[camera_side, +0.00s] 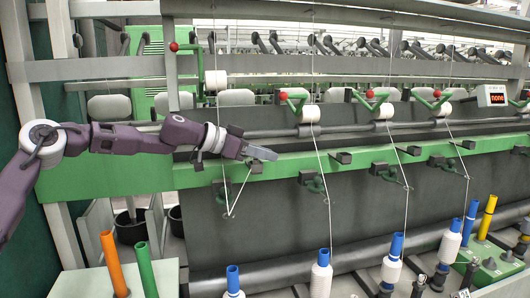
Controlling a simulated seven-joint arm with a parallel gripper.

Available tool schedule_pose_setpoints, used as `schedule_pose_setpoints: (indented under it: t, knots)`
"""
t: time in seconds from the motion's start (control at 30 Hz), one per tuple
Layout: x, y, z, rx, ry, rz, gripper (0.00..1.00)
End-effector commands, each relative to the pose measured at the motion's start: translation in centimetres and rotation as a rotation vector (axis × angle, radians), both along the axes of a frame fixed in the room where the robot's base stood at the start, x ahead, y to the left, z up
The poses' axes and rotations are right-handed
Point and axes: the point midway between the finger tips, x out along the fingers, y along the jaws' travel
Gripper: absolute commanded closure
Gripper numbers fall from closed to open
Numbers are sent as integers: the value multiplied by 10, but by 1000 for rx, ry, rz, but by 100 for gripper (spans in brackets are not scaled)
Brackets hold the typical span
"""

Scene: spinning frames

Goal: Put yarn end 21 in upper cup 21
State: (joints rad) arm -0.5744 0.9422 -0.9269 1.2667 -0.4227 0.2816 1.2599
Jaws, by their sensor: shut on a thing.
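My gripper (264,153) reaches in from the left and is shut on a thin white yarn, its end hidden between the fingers. The yarn (240,196) runs down from near the gripper to a low point and back up in a narrow V, in front of the dark panel. The gripper is just above a small dark block (256,167) on the green rail; I cannot tell whether they touch. No number shows on any cup, so I cannot tell which part is upper cup 21.
The green rail (330,163) carries more dark blocks to the right, with taut yarns passing them. Red-knobbed green levers and white rolls (310,114) stand above. Blue-topped bobbins (321,278) stand below. Orange (112,262) and green tubes (147,270) stand front left. A display (492,96) reads "none".

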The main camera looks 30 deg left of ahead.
Motion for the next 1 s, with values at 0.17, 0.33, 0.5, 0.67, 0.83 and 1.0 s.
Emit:
schedule_pose_setpoints:
  t: [0.17,0.33,0.5,0.67,0.83,1.0]
  knots:
    - [0,0,0,0,0,0,74]
    - [0,0,0,0,0,0,60]
    - [0,0,0,0,0,0,60]
    - [-16,14,9,-1,0,4,60]
    - [-42,32,22,0,0,2,60]
    - [-53,38,27,-1,1,0,60]
